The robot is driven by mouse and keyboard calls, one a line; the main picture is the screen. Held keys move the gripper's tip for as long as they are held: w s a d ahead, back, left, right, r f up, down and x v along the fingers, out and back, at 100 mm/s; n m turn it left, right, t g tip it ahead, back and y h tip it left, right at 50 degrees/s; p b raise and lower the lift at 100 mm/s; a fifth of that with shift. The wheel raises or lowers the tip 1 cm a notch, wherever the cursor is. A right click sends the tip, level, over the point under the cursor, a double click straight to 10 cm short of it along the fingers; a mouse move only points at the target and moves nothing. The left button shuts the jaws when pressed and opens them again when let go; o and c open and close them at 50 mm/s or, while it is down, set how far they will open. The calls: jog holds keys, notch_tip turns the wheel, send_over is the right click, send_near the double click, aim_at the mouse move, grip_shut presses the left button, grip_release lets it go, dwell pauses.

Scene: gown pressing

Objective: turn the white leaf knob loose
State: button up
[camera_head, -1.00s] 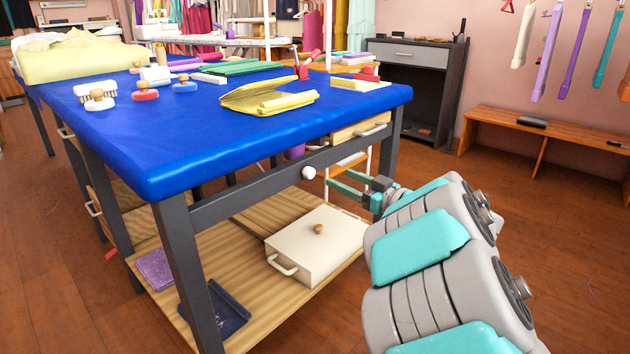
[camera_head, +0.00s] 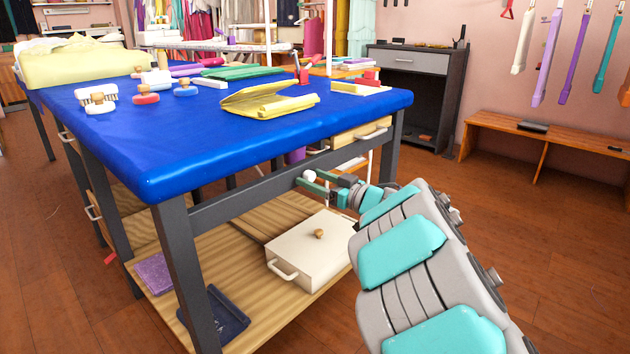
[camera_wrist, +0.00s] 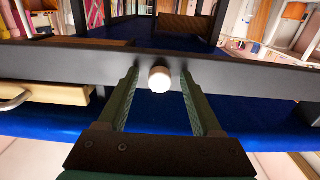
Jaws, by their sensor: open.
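The white leaf knob (camera_head: 309,176) is a small round knob on the dark front rail (camera_head: 240,200) of the blue-topped table. My gripper (camera_head: 308,182) is at the rail, its green fingers pointing at the knob. In the wrist view the knob (camera_wrist: 160,79) sits between the tips of the two open fingers (camera_wrist: 160,82). A gap shows on each side of it, so neither finger appears to touch it.
A cream lidded box (camera_head: 312,252) stands on the wooden lower shelf (camera_head: 255,290) below my gripper. A drawer (camera_head: 360,131) is right of the knob. The floor to the right is clear.

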jog(key=shift+c, duration=0.3)
grip_shut()
dwell(0.5)
jog(key=n, duration=0.3)
jog(key=shift+n, duration=0.3)
jog(key=n+b, duration=0.1)
jog(key=n, duration=0.2)
jog(key=shift+n+b, duration=0.3)
jog(key=shift+b, duration=0.05)
jog(key=n+b, duration=0.2)
jog(key=n, duration=0.2)
jog(key=shift+r+n+b, duration=0.1)
jog(key=shift+n+b, duration=0.45)
jog(key=shift+n, duration=0.75)
